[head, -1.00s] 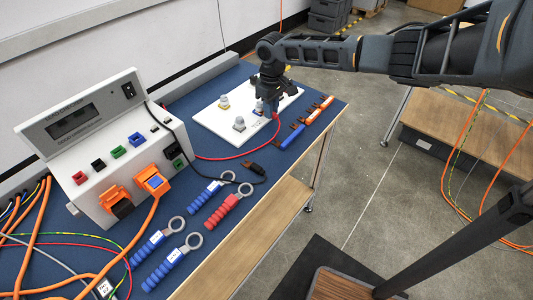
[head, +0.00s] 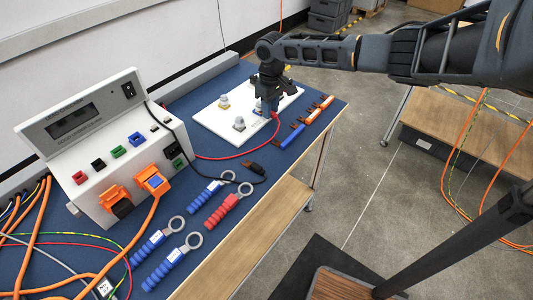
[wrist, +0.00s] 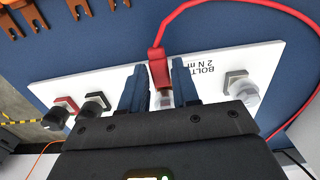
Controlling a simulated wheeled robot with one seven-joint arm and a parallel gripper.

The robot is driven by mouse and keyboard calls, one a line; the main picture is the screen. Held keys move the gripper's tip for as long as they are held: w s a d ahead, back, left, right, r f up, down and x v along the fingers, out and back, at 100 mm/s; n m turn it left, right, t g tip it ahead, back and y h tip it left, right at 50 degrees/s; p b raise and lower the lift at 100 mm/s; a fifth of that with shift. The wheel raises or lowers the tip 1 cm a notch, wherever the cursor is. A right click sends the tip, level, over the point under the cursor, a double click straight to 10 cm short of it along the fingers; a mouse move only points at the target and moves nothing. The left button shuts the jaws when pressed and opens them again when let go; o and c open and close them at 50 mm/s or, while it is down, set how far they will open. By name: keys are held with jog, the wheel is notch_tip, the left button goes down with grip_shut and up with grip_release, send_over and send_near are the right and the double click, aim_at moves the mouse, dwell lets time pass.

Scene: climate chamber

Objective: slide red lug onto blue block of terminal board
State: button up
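The white terminal board (head: 215,118) lies on the blue bench top. My gripper (head: 270,112) points down over its front right part. In the wrist view, my gripper (wrist: 160,85) has its two fingers closed on either side of the red lug (wrist: 159,68), whose red cable runs away behind it. The lug's tip is low at the board, over a small pale part; whether it touches cannot be told. The blue block is not clearly visible, hidden by my gripper. A red block (wrist: 67,103) and a black block (wrist: 96,103) show on the board at left.
Several blue and orange tools (head: 292,137) lie along the bench edge right of the board. Ring-ended blue and red tools (head: 222,210) lie nearer. A white instrument box (head: 105,160) stands at left. The red cable (head: 225,158) loops across the bench.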

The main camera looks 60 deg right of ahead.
jog(key=o, duration=0.3)
jog(key=shift+r+b, duration=0.35)
jog(key=shift+r, duration=3.55)
